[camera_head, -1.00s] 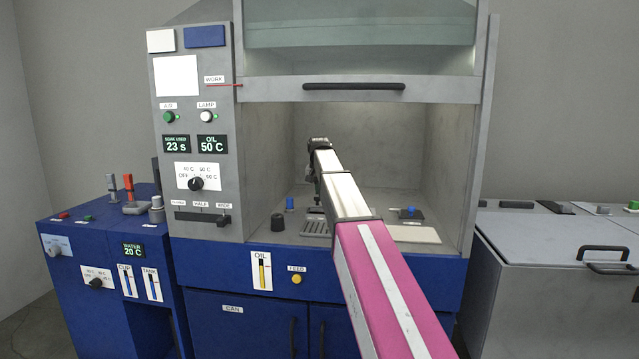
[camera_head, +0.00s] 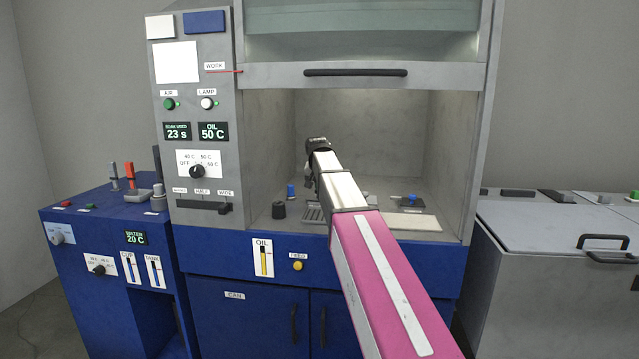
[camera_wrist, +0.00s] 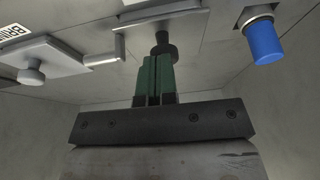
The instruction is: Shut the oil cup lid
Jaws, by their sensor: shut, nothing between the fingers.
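My gripper (camera_wrist: 155,78) is shut and empty, its green fingers pressed together. In the wrist view its tips are close to a dark round knob (camera_wrist: 163,46); I cannot tell whether they touch. A flat grey plate with a knob (camera_wrist: 42,58) is at the left and may be the oil cup lid, but I cannot tell for sure. A grey bar (camera_wrist: 105,50) sits beside it. In the head view my gripper (camera_head: 318,147) is inside the hood, and its fingertips are hidden. The oil cup and its lid are not clearly made out there.
A blue-capped cylinder (camera_wrist: 264,40) stands right of the fingers in the wrist view. The raised sash (camera_head: 356,73) hangs above.

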